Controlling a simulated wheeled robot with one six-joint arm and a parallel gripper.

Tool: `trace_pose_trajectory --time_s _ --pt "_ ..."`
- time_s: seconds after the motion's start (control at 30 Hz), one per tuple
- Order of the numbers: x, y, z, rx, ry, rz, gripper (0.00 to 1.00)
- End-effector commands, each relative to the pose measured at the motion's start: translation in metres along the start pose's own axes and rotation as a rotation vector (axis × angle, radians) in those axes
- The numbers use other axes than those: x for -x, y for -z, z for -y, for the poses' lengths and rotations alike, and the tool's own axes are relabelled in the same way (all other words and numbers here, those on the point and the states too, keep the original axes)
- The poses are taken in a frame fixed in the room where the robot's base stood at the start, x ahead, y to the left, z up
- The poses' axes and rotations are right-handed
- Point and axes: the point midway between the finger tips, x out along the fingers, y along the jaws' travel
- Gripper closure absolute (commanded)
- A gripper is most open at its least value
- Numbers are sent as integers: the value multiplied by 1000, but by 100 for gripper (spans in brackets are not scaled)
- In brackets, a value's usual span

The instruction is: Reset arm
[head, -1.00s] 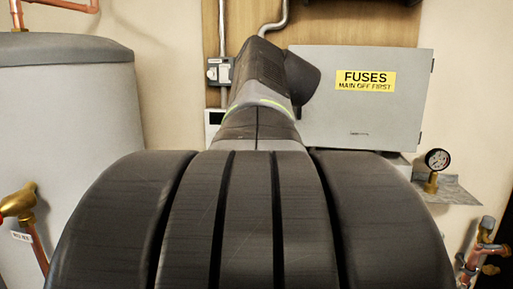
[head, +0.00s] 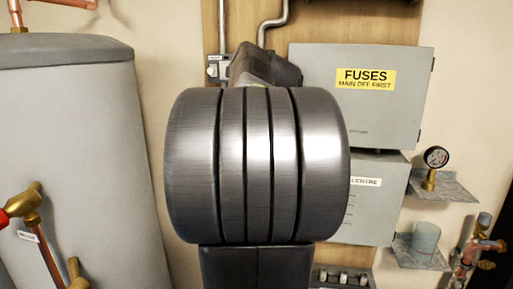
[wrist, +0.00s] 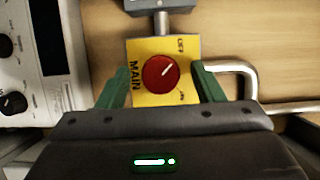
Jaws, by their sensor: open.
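My arm (head: 257,165) fills the middle of the head view, a large dark ribbed joint in front with a link reaching back towards the wooden board. My gripper (wrist: 160,68) shows in the wrist view with two green fingers spread apart. It is open, with nothing clamped between the fingers. A yellow plate (wrist: 145,98) marked MAIN, with a round red knob (wrist: 160,73), lies between and beyond the fingers. I cannot tell whether the fingers touch it. The gripper itself is hidden behind my arm in the head view.
A grey FUSES box (head: 360,110) hangs right of my arm, above a second box (head: 365,205). A gauge (head: 436,158) and a cup-like part (head: 425,238) sit on small shelves. A grey tank (head: 75,130) stands left. A bent pipe (wrist: 235,68) passes near the right finger.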

Motion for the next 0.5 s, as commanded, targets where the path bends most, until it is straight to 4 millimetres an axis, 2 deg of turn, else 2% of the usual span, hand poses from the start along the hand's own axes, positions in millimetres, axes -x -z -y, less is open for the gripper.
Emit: trace_pose_trajectory --time_s 0.13,0.27,0.5 --pt "4 0 0 0 1 0 39" --pt "16 0 0 1 2 -1 39" --pt "56 0 -1 2 3 -1 39"
